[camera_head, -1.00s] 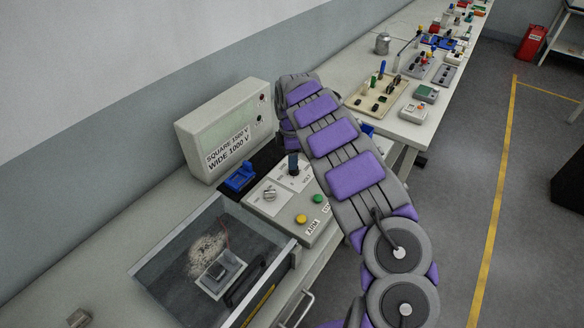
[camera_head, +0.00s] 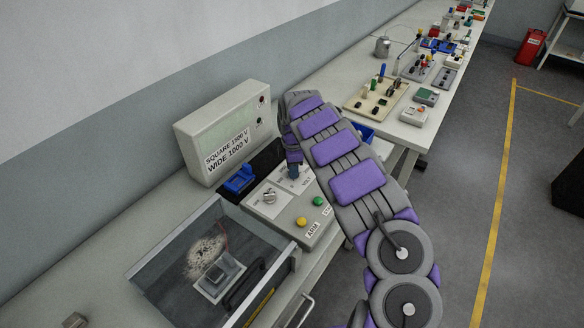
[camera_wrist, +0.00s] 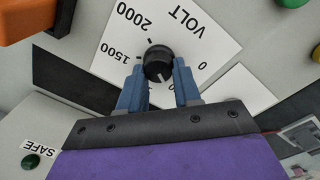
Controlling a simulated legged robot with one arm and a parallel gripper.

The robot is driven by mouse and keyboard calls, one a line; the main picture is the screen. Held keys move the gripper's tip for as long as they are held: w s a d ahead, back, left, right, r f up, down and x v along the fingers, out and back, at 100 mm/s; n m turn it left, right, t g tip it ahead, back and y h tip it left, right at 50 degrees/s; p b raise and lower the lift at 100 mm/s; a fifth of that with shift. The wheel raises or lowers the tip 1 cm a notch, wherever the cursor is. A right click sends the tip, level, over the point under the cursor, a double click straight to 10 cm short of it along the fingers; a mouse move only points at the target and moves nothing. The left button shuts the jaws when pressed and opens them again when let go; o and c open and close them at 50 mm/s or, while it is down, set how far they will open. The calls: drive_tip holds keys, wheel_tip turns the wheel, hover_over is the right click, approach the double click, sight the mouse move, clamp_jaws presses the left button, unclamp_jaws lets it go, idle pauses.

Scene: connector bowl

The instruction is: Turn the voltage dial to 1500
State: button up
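The voltage dial (camera_wrist: 158,66) is a round black knob on a white plate marked VOLT, with 2000, 1500 and 0 legible in the wrist view. Other numbers are hidden by my fingers. A pale mark shows on the knob's lower side, towards my gripper and away from the 1500 label (camera_wrist: 122,52). My gripper (camera_wrist: 159,76) has one blue finger on each side of the knob, the tips seemingly against it. In the head view my gripper (camera_head: 293,171) points down at the control panel (camera_head: 290,222) and hides the dial.
A second dial (camera_head: 268,197), a yellow button (camera_head: 301,222) and a green button (camera_head: 318,201) share the panel. The display box (camera_head: 226,130) behind reads SQUARE 1500 V, WIDE 1000 V. A clear-walled tray (camera_head: 165,262) stands at the front left.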

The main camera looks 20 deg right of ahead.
drive_tip(key=shift+d, duration=0.4)
drive_tip(key=shift+c, duration=2.5)
drive_tip(key=shift+a, duration=0.1)
drive_tip(key=shift+a+r+m, duration=0.1)
drive_tip(key=shift+m, duration=0.2)
